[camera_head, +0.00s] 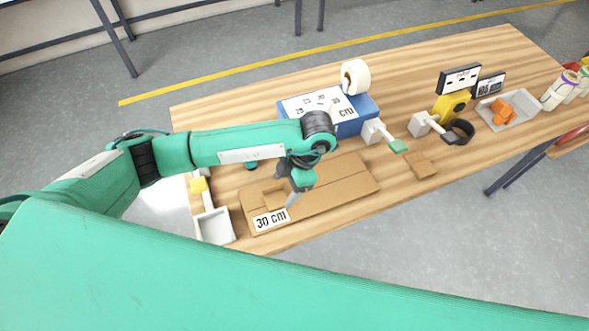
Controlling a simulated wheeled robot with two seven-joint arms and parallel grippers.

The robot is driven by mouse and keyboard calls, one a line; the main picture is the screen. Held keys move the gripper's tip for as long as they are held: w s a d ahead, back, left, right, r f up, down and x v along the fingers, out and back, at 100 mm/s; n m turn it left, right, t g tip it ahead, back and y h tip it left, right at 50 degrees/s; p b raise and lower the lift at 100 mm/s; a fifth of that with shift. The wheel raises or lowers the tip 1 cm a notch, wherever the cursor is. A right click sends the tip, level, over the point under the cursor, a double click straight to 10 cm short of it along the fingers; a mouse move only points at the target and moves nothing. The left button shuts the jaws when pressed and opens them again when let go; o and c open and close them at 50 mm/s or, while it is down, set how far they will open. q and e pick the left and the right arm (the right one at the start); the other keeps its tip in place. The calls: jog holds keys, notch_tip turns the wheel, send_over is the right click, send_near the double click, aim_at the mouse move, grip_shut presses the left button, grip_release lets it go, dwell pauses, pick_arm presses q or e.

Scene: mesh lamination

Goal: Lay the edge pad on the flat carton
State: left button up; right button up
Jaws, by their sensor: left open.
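The flat carton (343,183) is a brown cardboard sheet lying on the wooden table (455,185), with a "30 cm" label (271,219) at its near left end. A small square brown piece (420,165) lies on the table to the right of the carton, apart from it. Another small brown piece or flap (274,197) shows on the carton's left part. I cannot tell which of these is the edge pad. My left gripper (292,200) is open and points down over the carton's left part, beside the label. Its fingertips are small, and nothing shows held.
A blue box (358,122) with a printed top and a white tape roll (355,75) stands behind the carton. A white tray (214,227) is at the left edge. A yellow device (452,106) and a tray with an orange part (501,108) are at right.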

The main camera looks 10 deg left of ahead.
pick_arm(q)
jog(key=b+v, duration=0.1)
jog(key=v, duration=0.6)
jog(key=shift+r, duration=0.3)
dwell(0.3)
